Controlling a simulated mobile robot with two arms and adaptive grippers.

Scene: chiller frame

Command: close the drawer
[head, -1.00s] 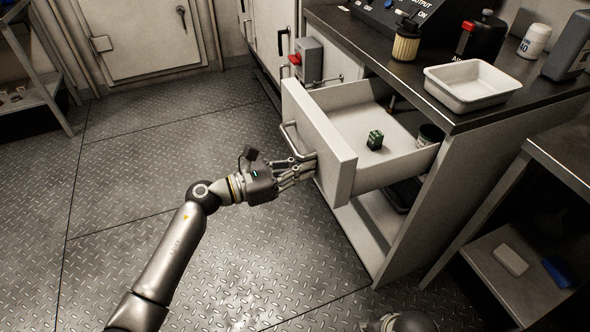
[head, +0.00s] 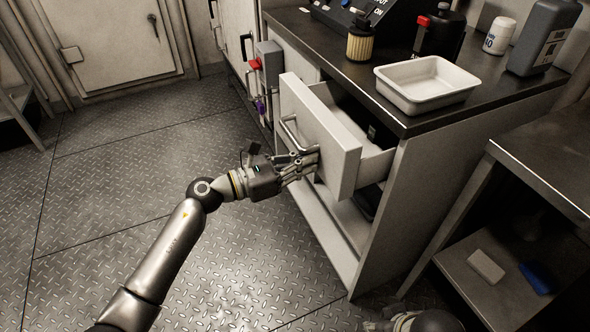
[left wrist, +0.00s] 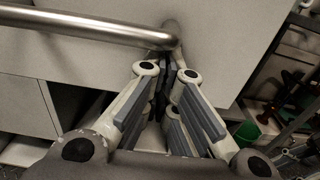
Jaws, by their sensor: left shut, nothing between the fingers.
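The drawer (head: 325,136) is partly open and sticks out from the white cabinet under the dark counter. Its bar handle (head: 290,132) is on the front face; in the left wrist view the handle (left wrist: 85,27) crosses the top left, ending at a bent mount. My left gripper (head: 312,160) is shut and empty, its fingertips at the drawer front beside the lower right end of the handle. Whether they touch the front I cannot tell. Part of my right arm shows at the bottom edge of the head view; its fingers cannot be made out clearly.
A white tray (head: 426,100), a yellow filter (head: 360,42) and several bottles stand on the counter. A red-handled switch box (head: 268,64) is mounted beyond the drawer. A low shelf unit (head: 490,275) is at the right.

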